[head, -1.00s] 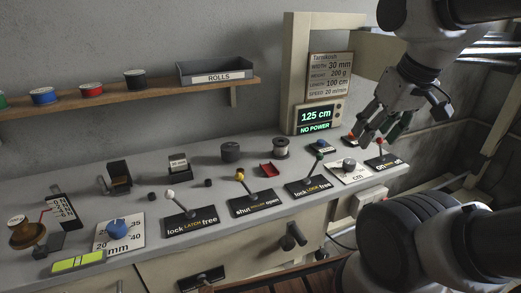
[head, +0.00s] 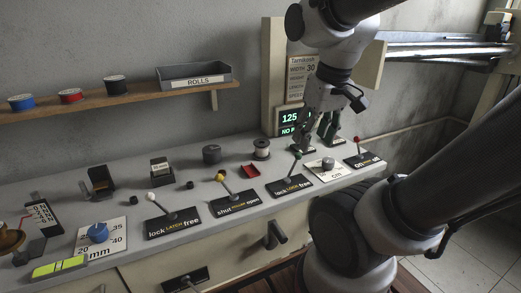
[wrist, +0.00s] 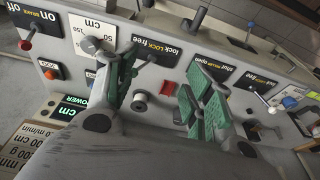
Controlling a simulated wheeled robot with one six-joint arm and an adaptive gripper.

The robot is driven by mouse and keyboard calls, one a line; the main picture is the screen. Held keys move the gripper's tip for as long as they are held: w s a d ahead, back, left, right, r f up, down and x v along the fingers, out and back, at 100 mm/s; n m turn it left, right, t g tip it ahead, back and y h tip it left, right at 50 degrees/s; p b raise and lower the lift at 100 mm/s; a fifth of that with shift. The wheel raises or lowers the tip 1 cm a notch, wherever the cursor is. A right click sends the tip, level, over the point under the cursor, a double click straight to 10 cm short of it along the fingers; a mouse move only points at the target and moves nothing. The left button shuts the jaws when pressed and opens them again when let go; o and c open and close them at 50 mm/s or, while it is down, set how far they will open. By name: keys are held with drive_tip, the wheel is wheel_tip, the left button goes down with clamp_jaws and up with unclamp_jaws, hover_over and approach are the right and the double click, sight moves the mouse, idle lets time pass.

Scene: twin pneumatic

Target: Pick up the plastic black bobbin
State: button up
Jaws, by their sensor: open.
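A dark grey-black bobbin-like cylinder (head: 211,154) stands on the console, left of a white-wound spool (head: 261,149). A black-wound roll (head: 118,85) lies on the wall shelf; I cannot tell for certain which is the plastic black bobbin. My gripper (head: 316,135) is open and empty, above the right back of the console near the display, right of the cylinder and apart from it. In the wrist view its green-padded fingers (wrist: 163,85) are spread, with the white spool (wrist: 139,103) between them. There the right finger partly covers the area near the cylinder.
A display post (head: 274,75) stands beside my gripper. The shelf (head: 60,108) holds coloured rolls and a ROLLS box (head: 193,76).

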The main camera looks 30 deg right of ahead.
drive_tip(key=w+f+m+g, duration=0.2)
drive_tip(key=w+f+g, duration=0.15)
drive_tip(key=w, duration=0.55)
drive_tip(key=m, duration=1.1)
approach(260, 144)
drive_tip(key=s+f, duration=0.1)
drive_tip(key=f, duration=0.1)
drive_tip(key=s+f, duration=0.3)
drive_tip(key=shift+s+d+f, duration=0.1)
drive_tip(key=shift+d+f, duration=0.2)
drive_tip(key=w+m, duration=0.2)
drive_tip(key=w+r+m, duration=0.1)
drive_tip(key=w+m, duration=0.1)
drive_tip(key=m, duration=0.1)
drive_tip(key=shift+t, duration=0.35)
drive_tip(key=shift+w+r+m, duration=0.2)
drive_tip(key=shift+r+m, duration=0.1)
drive_tip(key=shift+m, duration=1.5)
drive_tip(key=shift+f+m, duration=0.1)
drive_tip(key=shift+m, duration=0.2)
drive_tip(key=shift+f, duration=0.35)
wheel_tip(260, 144, down, 7)
drive_tip(key=c, duration=0.5)
